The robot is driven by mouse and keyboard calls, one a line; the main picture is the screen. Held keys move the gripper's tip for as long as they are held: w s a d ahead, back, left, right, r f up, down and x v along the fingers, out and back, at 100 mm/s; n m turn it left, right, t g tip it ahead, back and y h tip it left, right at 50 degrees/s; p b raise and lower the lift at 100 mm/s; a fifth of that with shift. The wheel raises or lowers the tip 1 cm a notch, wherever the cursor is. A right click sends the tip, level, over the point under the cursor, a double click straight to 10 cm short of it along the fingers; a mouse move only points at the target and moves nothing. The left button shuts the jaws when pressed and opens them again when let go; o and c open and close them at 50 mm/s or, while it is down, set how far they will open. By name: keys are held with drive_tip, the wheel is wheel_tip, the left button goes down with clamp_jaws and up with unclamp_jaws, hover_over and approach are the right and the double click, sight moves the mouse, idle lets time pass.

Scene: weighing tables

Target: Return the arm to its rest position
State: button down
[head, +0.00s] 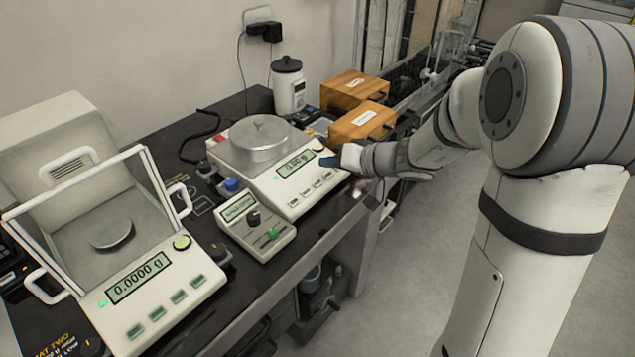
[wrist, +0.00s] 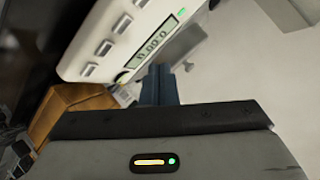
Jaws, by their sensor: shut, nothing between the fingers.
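My arm reaches in from the right in the head view. My gripper (head: 331,161) is at the front right corner of the balance with the round pan (head: 262,140), close to its display. I cannot tell whether it touches the balance. In the wrist view the blue fingers of my gripper (wrist: 158,75) are together with nothing between them. The balance's display and buttons (wrist: 122,45) show just beyond and to the left of them.
A glass-doored balance (head: 150,285) reading 0.0000 g stands at the left. A small control box (head: 243,222) sits between the balances. Wooden boxes (head: 361,123) and a white canister (head: 288,90) stand behind my gripper. Open floor (head: 425,270) lies in front of the table.

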drive_tip(key=shift+r, duration=0.1)
drive_tip(key=s+d+r+g+h+p, duration=0.1)
drive_tip(key=s+r+g+p, duration=0.1)
drive_tip(key=s, duration=0.4)
drive_tip(key=s+d+r+g+h+p, duration=0.1)
drive_tip(key=s+r+g+h, duration=0.15)
drive_tip(key=s, duration=0.45)
drive_tip(key=s+d+r+m+h+p, duration=0.2)
drive_tip(key=s+d+r+h+p, duration=0.2)
drive_tip(key=s+d+h, duration=0.3)
drive_tip(key=s+d, duration=0.5)
drive_tip(key=d, duration=0.1)
drive_tip(key=shift+m, duration=0.3)
